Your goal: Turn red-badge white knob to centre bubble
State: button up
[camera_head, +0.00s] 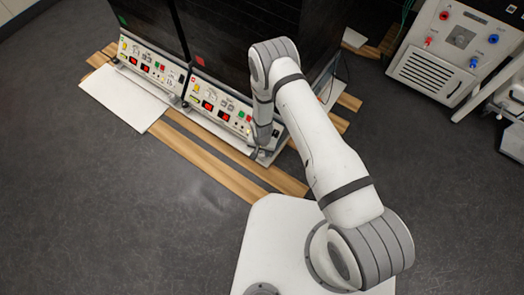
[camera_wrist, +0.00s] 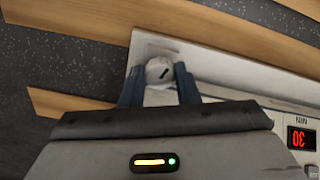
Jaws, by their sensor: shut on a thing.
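In the wrist view the white knob (camera_wrist: 159,70), round with a dark slot on its face, sits at the corner of a pale base plate (camera_wrist: 215,62). The two dark blue fingers of my gripper (camera_wrist: 160,84) are shut on it, one on each side. In the head view the red badge (camera_head: 200,61) is on the dark front of the right-hand unit, above its control panel. My gripper is at this unit's front right corner, mostly hidden by my arm. I cannot make out the bubble in either view.
The right unit's panel has a red display (camera_wrist: 297,138), seen upside down in the wrist view. A second unit with a green badge (camera_head: 122,20) stands to the left, a white plate (camera_head: 125,97) before it. Wooden strips (camera_head: 225,173) lie beneath. A grey cabinet (camera_head: 440,60) stands at right.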

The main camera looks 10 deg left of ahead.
jog(key=n, duration=0.4)
jog(key=shift+d+b, duration=0.15)
jog(key=shift+b, duration=0.15)
jog(key=o, duration=1)
jog(key=shift+c, duration=0.2)
jog(key=shift+m, duration=0.4)
